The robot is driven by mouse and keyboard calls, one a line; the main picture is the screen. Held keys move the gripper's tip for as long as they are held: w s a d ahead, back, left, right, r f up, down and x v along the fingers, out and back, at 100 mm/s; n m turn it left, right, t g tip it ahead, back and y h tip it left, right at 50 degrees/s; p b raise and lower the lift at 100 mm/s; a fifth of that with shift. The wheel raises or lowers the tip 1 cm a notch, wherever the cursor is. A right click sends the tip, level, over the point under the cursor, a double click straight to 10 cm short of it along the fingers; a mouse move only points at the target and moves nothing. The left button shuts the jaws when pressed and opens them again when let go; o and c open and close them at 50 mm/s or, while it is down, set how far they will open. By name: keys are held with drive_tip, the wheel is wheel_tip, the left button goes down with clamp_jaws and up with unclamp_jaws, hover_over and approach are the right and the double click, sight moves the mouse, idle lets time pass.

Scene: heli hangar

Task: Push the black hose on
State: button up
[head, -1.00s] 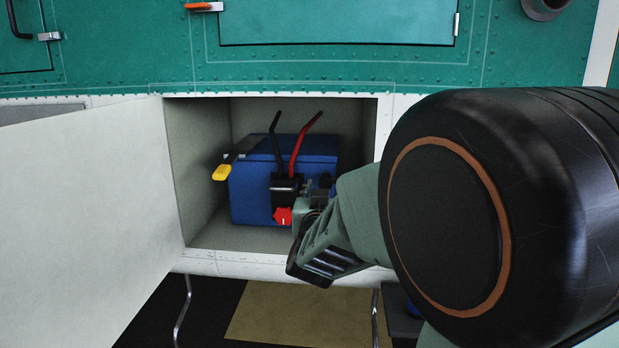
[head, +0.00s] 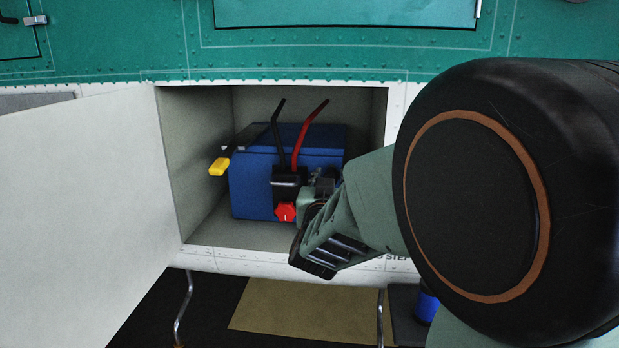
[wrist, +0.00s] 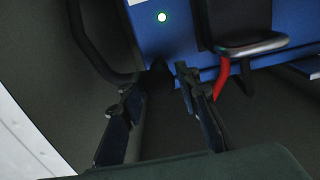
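A blue box (head: 255,190) stands inside the open bay, with a black connector block, a black and a red upright handle, and a red knob (head: 286,211) at its front. My gripper (head: 322,186) is at the box's right front, partly hidden by my wrist. A dark curved tube (wrist: 92,58), seemingly the black hose, runs down at the left towards a black stub (wrist: 157,76) on the blue box (wrist: 180,35). I cannot tell whether hose and stub are joined.
The bay's white door (head: 85,200) hangs open at the left. The bay's walls and lower sill (head: 225,259) surround the box closely. A yellow-ended handle (head: 219,167) sticks out at the box's left.

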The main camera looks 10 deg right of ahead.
sight(331, 169)
clamp_jaws()
drive_tip(key=shift+w, duration=0.1)
drive_tip(key=shift+x, duration=1.25)
drive_tip(key=shift+r, duration=0.2)
drive_tip(key=shift+o, duration=0.2)
unclamp_jaws()
drive_tip(key=shift+d, duration=0.1)
drive_tip(key=o, duration=0.4)
drive_tip(key=shift+w+f, duration=0.15)
drive_tip(key=shift+w, duration=0.05)
drive_tip(key=shift+s, duration=0.1)
